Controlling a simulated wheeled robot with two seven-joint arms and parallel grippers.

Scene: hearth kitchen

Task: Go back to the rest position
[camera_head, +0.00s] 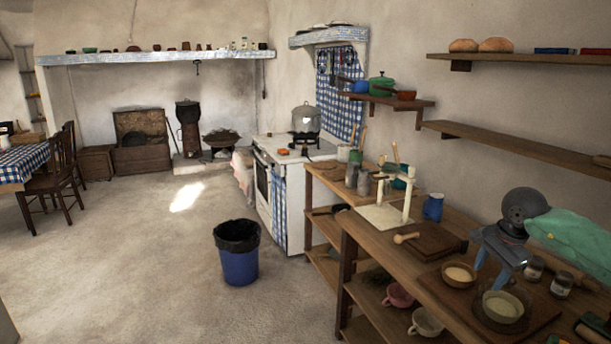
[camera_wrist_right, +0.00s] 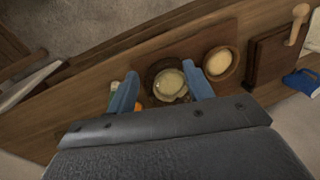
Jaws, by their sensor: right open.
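My right gripper (camera_head: 491,268) hangs above the wooden counter at the right of the head view, fingers pointing down. It is open and nothing shows between its fingers. In the right wrist view the gripper (camera_wrist_right: 162,84) has its two blue fingers spread, with a bowl of pale contents (camera_wrist_right: 170,84) below and between them. That bowl (camera_head: 503,306) also shows under the gripper in the head view. A second bowl (camera_head: 459,275) stands beside it. Whether the fingers touch the near bowl I cannot tell. My left gripper is not in view.
The counter holds jars (camera_head: 562,284), a dark wooden board (camera_head: 430,241), a blue mug (camera_head: 433,207) and a white stand (camera_head: 383,216). Cups (camera_head: 426,322) sit on the shelf below. A blue bin (camera_head: 239,262) stands on open floor. Wall shelves (camera_head: 520,150) run above the counter.

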